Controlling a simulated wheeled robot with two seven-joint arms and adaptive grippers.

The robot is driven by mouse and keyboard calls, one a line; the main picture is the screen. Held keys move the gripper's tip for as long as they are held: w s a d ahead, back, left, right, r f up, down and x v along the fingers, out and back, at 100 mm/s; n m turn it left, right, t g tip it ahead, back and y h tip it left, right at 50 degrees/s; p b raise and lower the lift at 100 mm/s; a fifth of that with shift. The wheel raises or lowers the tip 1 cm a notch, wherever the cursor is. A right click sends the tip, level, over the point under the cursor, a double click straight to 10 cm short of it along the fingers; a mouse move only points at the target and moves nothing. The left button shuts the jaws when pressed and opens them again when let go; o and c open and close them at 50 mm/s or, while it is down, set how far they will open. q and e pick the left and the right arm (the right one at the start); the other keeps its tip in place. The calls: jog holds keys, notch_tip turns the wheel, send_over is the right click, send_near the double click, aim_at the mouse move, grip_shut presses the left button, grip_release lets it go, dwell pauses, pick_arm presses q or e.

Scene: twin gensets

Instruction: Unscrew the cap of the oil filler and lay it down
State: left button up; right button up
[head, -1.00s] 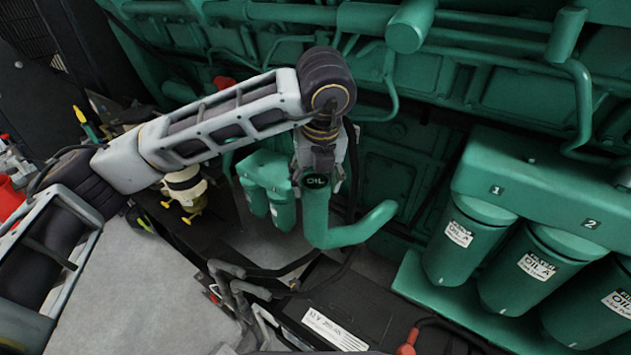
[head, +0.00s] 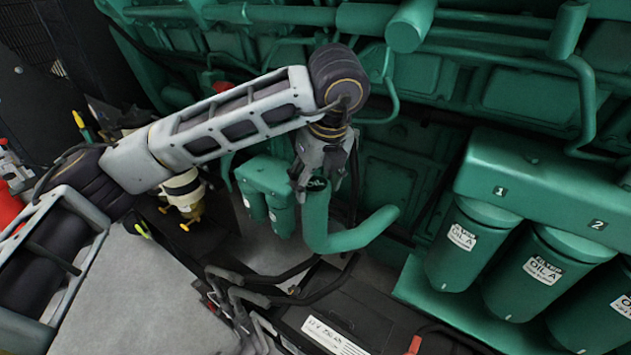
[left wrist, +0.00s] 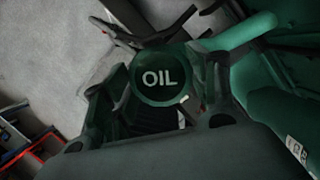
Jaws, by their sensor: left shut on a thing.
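The green oil filler pipe (head: 318,222) rises and bends beside the engine. Its dark round cap (head: 317,184) is at the pipe's top, partly hidden by my fingers in the head view. In the left wrist view, the cap (left wrist: 160,78) faces me with the white word OIL upright. My left gripper (head: 322,170) reaches down over the pipe top, its fingers shut around the cap's rim. In the left wrist view, the fingers of the left gripper (left wrist: 163,75) surround the cap. I cannot tell whether the thread is loose.
Numbered green oil filters (head: 468,245) hang at the right. Smaller green canisters (head: 282,215) stand just left of the pipe. A black battery (head: 350,320) and dark hoses (head: 270,275) lie below.

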pick_arm(q)
jog(key=shift+w+r+n, duration=0.1)
jog(key=shift+r+n, duration=0.15)
jog(key=shift+n, duration=0.25)
jog(key=shift+n+y+p, duration=0.4)
jog(key=shift+n+p, duration=0.15)
jog(key=shift+n, duration=0.75)
jog(key=o, duration=1.1)
jog(key=shift+f, duration=0.1)
jog(key=shift+f, duration=0.1)
jog(key=shift+c, duration=0.2)
jog(key=shift+f+m+b, duration=0.2)
jog(key=shift+m+b, duration=0.6)
jog(key=shift+b, duration=0.15)
jog(key=shift+m+h+b, duration=0.3)
jog(key=shift+m+b, duration=0.4)
jog(key=shift+r+m, duration=0.1)
jog(key=shift+m, duration=0.2)
